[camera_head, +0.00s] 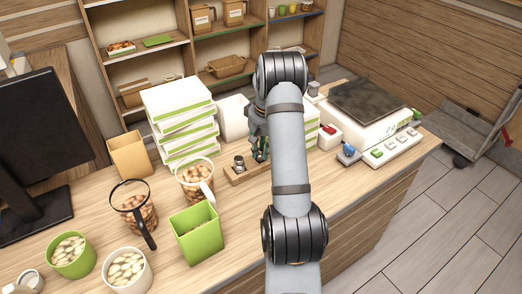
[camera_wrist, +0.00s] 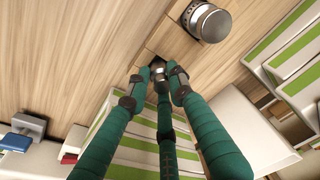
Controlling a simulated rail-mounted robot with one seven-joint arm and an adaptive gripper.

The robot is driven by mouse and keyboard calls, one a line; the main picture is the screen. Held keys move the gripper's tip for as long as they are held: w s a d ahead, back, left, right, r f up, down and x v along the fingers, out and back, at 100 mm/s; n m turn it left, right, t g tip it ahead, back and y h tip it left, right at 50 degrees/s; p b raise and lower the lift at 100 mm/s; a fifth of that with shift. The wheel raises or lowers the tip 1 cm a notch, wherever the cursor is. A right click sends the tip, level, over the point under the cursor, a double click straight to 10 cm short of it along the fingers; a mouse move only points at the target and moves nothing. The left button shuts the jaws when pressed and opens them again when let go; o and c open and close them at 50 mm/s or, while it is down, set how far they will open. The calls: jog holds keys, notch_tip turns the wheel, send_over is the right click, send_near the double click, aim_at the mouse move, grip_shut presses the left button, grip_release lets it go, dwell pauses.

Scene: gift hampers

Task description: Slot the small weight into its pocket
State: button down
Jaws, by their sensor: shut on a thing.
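A small metal weight (camera_wrist: 159,70) shows between the green fingertips of my gripper (camera_wrist: 157,84) in the wrist view. My gripper is shut on it. The wooden weight block (camera_wrist: 179,47) lies right below the fingertips. A dark opening in the block shows beside the small weight, but I cannot tell whether the weight is inside it or just above. A larger metal weight (camera_wrist: 209,23) stands in the block next to it. In the head view the block (camera_head: 236,179) and larger weight (camera_head: 239,163) show left of my gripper (camera_head: 261,156), and the small weight is hidden.
Stacked white and green boxes (camera_head: 181,118) stand behind the block. A jar with a white scoop (camera_head: 194,180) and a green box (camera_head: 197,233) stand to the left. A scale (camera_head: 370,108) stands at the right. The counter's front middle is clear.

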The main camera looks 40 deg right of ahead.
jog(key=shift+f+b, duration=0.7)
jog(key=shift+b, duration=0.15)
dwell(1.7)
jog(key=c, duration=1.5)
grip_release()
jog(key=shift+c, duration=0.2)
jog(key=shift+o, duration=0.4)
jog(key=shift+s+a+r+p, duration=0.1)
jog(key=shift+s+r+p, duration=0.1)
jog(key=shift+r+p, duration=0.75)
jog(key=shift+s+d+r+p, duration=0.15)
jog(key=shift+r+p, duration=0.4)
jog(key=shift+r, duration=0.85)
jog(key=shift+s+a+r+p, duration=0.2)
jog(key=shift+r+p, duration=0.55)
jog(key=shift+r, duration=0.4)
jog(key=shift+f, duration=0.1)
jog(key=f+b, duration=0.1)
jog(key=f, duration=0.1)
jog(key=f+b, duration=0.2)
jog(key=w+f+b, duration=0.1)
jog(key=f, duration=0.2)
jog(key=shift+d+b, duration=0.2)
jog(key=shift+b, duration=0.1)
jog(key=shift+r, duration=0.15)
jog(key=shift+s+a, duration=0.1)
